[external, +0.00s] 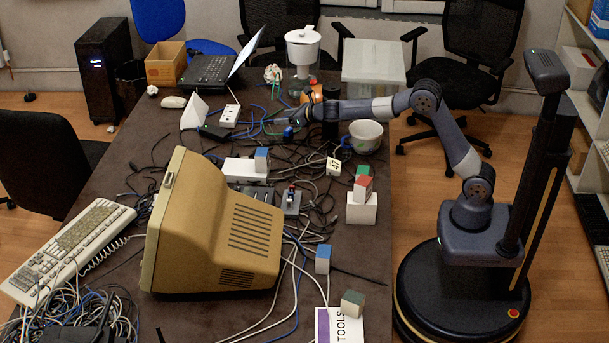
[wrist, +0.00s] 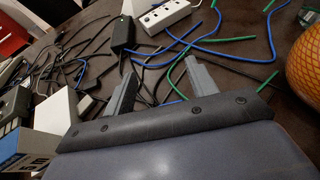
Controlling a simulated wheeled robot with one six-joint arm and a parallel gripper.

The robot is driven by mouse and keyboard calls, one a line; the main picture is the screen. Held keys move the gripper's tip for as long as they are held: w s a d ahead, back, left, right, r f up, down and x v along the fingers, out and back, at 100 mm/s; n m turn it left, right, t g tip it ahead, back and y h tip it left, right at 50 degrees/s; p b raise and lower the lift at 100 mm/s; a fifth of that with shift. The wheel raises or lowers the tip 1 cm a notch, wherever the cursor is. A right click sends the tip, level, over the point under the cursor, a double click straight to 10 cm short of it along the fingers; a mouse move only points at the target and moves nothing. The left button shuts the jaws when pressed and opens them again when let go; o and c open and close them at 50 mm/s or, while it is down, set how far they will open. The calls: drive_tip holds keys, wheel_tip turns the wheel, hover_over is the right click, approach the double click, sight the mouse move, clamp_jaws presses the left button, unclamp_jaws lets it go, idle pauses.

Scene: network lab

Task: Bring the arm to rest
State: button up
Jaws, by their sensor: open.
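My arm reaches left from its base across the right edge of the table. My gripper (external: 273,121) is above the cable-strewn middle of the table, left of a black cylinder. In the wrist view my gripper (wrist: 158,82) shows two grey fingers set wide apart with nothing between them. Blue, green and black cables lie on the table beyond the fingertips. Whether the fingers touch any cable I cannot tell.
A white power strip (external: 229,116) and black adapter (wrist: 123,33) lie near the gripper. An orange ball (wrist: 303,67) is close on the right. A beige monitor (external: 215,225) fills the table's front.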

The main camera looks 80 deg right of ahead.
wheel_tip(320, 180, up, 4)
drive_tip(key=p, duration=0.3)
drive_tip(key=shift+r, duration=0.25)
drive_tip(key=shift+a+r, duration=0.15)
drive_tip(key=shift+a, duration=0.1)
drive_tip(key=s+a+f+n+y+b, duration=0.1)
drive_tip(key=s+a, duration=0.4)
drive_tip(key=a, duration=0.7)
drive_tip(key=s+a+f+n+y+b, duration=0.2)
drive_tip(key=s+a+n+y+b, duration=0.2)
drive_tip(key=a, duration=0.8)
drive_tip(key=shift+s+f+t+y+b, duration=0.15)
drive_tip(key=shift+s+t+y+b, duration=0.25)
drive_tip(key=shift+s+b, duration=0.1)
